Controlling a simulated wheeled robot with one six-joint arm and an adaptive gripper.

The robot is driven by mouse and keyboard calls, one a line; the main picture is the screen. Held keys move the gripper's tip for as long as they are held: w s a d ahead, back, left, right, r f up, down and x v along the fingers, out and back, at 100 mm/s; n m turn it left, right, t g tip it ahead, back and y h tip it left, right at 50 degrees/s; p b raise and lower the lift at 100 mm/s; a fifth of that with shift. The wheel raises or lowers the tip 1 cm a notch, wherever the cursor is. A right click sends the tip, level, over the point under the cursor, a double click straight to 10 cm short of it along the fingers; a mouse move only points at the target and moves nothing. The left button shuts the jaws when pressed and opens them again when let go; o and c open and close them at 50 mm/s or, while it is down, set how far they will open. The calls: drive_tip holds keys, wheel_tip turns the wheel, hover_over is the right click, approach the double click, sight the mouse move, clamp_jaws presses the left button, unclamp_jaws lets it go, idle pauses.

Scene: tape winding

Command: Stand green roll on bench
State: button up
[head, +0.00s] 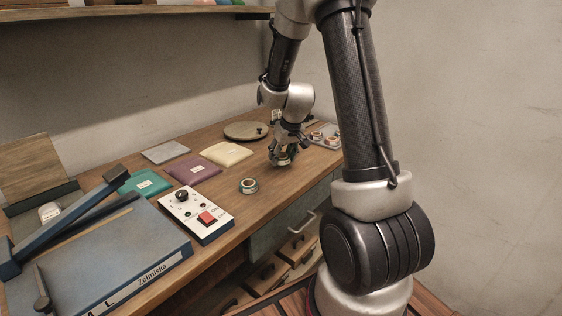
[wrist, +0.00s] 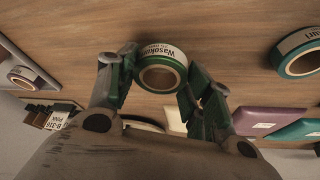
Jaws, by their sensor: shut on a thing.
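The green roll (wrist: 160,77) is a tape ring with a white label on its band, seen in the wrist view between the two fingers of my gripper (wrist: 163,63). My gripper is shut on it, one finger on each side. Its hole faces the wrist camera, so it looks flat rather than on edge. In the head view my gripper (head: 284,157) is low over the right part of the bench (head: 270,185), with the roll (head: 283,162) partly hidden by the fingers. I cannot tell whether the roll touches the bench.
A teal-banded roll (head: 248,186) lies flat to the left. A tray (head: 334,142) with small rolls is just right of my gripper. Yellow (head: 228,153) and purple (head: 192,170) packets, a round board (head: 246,131) and a control box (head: 190,217) lie around. Bare wood lies in front.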

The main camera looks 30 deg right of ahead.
drive_tip(key=shift+f, duration=1.25)
drive_tip(key=shift+f, duration=0.15)
drive_tip(key=o, duration=0.8)
drive_tip(key=shift+o, duration=0.2)
drive_tip(key=v, duration=1.2)
drive_tip(key=s+a+r, duration=0.5)
drive_tip(key=s+r, duration=0.5)
drive_tip(key=s, duration=0.2)
drive_tip(key=s+a+r, duration=0.1)
drive_tip(key=s, duration=1.3)
drive_tip(key=shift+a+r, duration=0.35)
drive_tip(key=shift+a, duration=0.05)
